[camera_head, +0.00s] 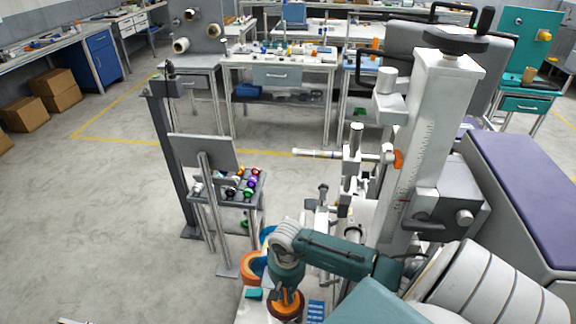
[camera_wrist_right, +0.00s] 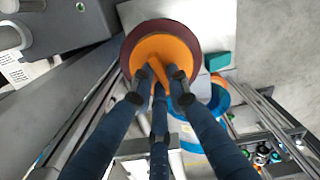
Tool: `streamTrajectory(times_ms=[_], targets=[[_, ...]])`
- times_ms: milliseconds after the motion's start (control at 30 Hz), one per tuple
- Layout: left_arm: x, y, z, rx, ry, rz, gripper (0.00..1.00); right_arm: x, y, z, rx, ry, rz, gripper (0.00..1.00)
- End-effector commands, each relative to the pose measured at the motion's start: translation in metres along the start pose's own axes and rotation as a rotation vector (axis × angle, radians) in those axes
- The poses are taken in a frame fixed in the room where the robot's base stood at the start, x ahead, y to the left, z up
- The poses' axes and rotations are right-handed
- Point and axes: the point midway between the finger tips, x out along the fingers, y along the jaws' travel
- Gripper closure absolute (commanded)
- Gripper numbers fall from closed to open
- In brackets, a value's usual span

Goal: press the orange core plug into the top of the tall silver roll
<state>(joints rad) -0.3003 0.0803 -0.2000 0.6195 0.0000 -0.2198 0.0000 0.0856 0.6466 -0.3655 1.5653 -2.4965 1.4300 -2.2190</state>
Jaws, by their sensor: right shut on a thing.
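My right gripper (camera_wrist_right: 160,88) is shut on an orange piece, which I take to be the orange core plug (camera_wrist_right: 153,68). In the right wrist view it stands in front of a round orange face (camera_wrist_right: 165,46) with a dark maroon rim. I cannot tell whether the plug touches that face or is part of it. In the head view my right gripper (camera_head: 287,287) points down over the same orange and dark round thing (camera_head: 285,305) near the bottom edge; its fingers are mostly hidden. I cannot make out the tall silver roll for certain. My left gripper is not in view.
An orange ring (camera_head: 252,268), a blue ring (camera_head: 268,239) and a teal block (camera_head: 254,293) lie close to my right gripper. A grey rack with small coloured items (camera_head: 230,190) stands behind. A large grey machine column (camera_head: 430,150) is at the right. Open floor lies left.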

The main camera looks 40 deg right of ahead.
Motion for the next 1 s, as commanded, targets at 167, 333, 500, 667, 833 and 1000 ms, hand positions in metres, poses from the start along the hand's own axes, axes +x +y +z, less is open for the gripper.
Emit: streamTrajectory(times_ms=[167,333,500,667,833,1000], targets=[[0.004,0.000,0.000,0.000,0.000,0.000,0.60,0.001,0.001,-0.002,-0.001,0.003,0.001,1.00],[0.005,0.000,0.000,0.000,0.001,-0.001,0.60,0.000,0.000,-0.001,0.000,0.001,0.000,1.00],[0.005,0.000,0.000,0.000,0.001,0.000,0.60,0.000,0.000,0.000,0.000,0.000,0.000,1.00],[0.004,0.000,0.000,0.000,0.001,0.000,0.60,-0.001,0.000,0.000,0.000,0.001,0.000,1.00],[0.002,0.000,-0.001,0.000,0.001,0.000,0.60,-0.005,0.000,-0.001,-0.001,0.002,0.000,1.00],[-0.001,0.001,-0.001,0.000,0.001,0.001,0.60,-0.010,0.000,0.000,-0.001,0.001,0.000,1.00]])
